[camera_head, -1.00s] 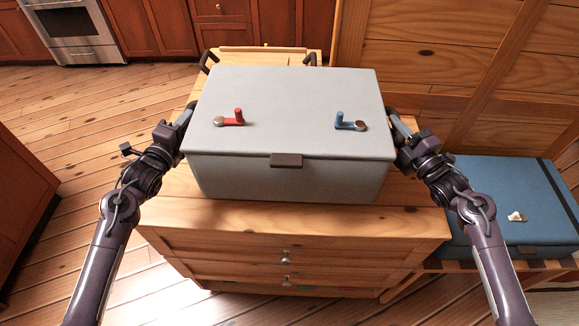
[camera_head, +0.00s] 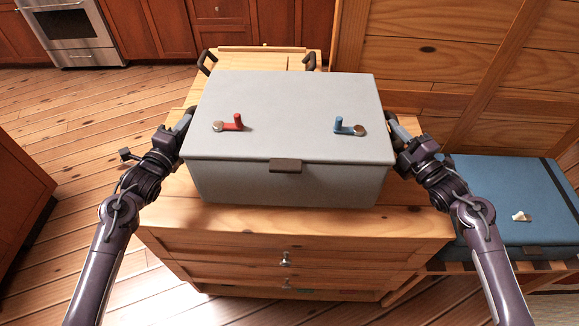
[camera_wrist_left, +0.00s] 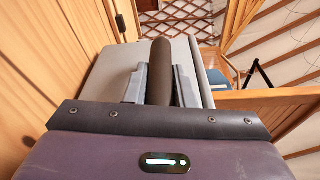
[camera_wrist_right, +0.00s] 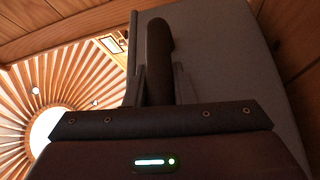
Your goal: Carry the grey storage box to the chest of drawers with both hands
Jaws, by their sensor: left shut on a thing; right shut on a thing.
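The grey storage box (camera_head: 285,115) is over the top of the wooden chest of drawers (camera_head: 300,225), with its lid closed and a dark latch at the front. Whether its base touches the chest top I cannot tell. A red lever and a blue lever lie on the lid. My left gripper (camera_head: 187,118) is at the box's left side, shut on a dark handle (camera_wrist_left: 160,70). My right gripper (camera_head: 392,120) is at the box's right side, shut on the other dark handle (camera_wrist_right: 159,60).
A blue case (camera_head: 510,200) with a small pale object on it lies on a slatted bench at the right. A wooden piece with dark handles (camera_head: 262,58) stands behind the box. A steel oven (camera_head: 70,30) is at the back left. Open floor lies at the left.

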